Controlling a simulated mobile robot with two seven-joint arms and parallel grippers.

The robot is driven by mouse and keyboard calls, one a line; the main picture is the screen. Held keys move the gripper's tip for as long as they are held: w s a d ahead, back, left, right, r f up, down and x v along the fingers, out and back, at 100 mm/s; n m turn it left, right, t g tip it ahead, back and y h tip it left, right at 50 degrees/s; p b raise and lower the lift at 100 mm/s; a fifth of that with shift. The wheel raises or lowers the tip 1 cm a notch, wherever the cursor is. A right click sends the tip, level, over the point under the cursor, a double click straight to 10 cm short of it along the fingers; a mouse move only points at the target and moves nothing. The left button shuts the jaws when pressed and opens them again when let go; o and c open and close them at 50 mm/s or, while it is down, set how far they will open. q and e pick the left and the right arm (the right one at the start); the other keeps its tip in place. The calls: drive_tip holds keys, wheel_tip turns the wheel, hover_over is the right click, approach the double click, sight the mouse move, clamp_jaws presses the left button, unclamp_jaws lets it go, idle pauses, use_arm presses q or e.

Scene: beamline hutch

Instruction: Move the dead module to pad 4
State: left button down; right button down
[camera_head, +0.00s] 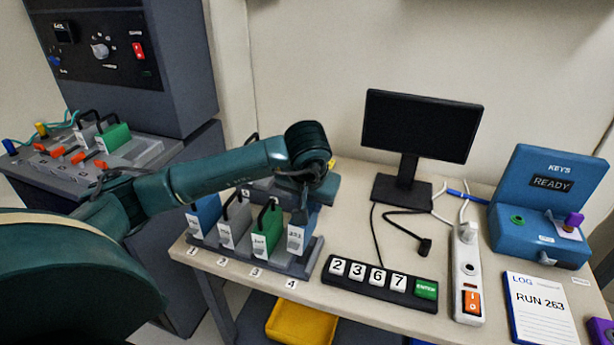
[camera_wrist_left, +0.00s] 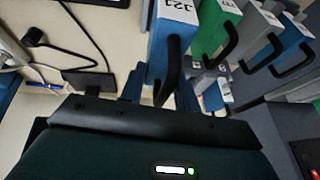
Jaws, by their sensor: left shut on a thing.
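A blue module (camera_head: 297,238) with a white number label is at the right end of the front rack (camera_head: 307,264), behind the tag 4 (camera_head: 291,285). My left gripper (camera_head: 304,207) is over it, and in the left wrist view (camera_wrist_left: 160,94) it is shut on the black handle of this blue module (camera_wrist_left: 172,28). I cannot tell whether its base is fully seated. To its left stand a green module (camera_head: 267,240) at 3, a grey module (camera_head: 236,222) at 2 and a blue module (camera_head: 206,213) at 1. My arm hides what lies behind. My right gripper is not shown.
A keypad strip (camera_head: 380,287) reading 2367 lies right of the rack. Beyond are a monitor (camera_head: 420,125), a power strip (camera_head: 467,282), a blue keys box (camera_head: 545,205) and a log (camera_head: 540,308). A side bench (camera_head: 75,180) with modules stands left. A yellow bin (camera_head: 300,323) is below.

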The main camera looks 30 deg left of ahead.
use_arm(q)
drive_tip(key=shift+w+a+r, duration=0.55)
drive_tip(key=shift+w+a, duration=0.1)
drive_tip(key=shift+w, duration=0.15)
drive_tip(key=shift+s+d+f+b, duration=0.1)
drive_tip(key=shift+s+f+b, duration=0.05)
drive_tip(key=shift+f+b, duration=1.15)
drive_tip(key=shift+f, duration=0.4)
drive_tip(key=shift+f+b, duration=1.15)
drive_tip(key=shift+f, duration=0.8)
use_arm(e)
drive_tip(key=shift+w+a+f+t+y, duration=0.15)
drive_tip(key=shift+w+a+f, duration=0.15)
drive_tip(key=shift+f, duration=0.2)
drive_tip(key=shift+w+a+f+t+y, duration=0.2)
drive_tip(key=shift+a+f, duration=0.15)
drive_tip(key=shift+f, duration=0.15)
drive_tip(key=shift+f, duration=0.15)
use_arm(q)
drive_tip(key=shift+d+f+h+b, duration=0.1)
drive_tip(key=shift+d+h+b, duration=0.1)
drive_tip(key=shift+h+b, duration=0.25)
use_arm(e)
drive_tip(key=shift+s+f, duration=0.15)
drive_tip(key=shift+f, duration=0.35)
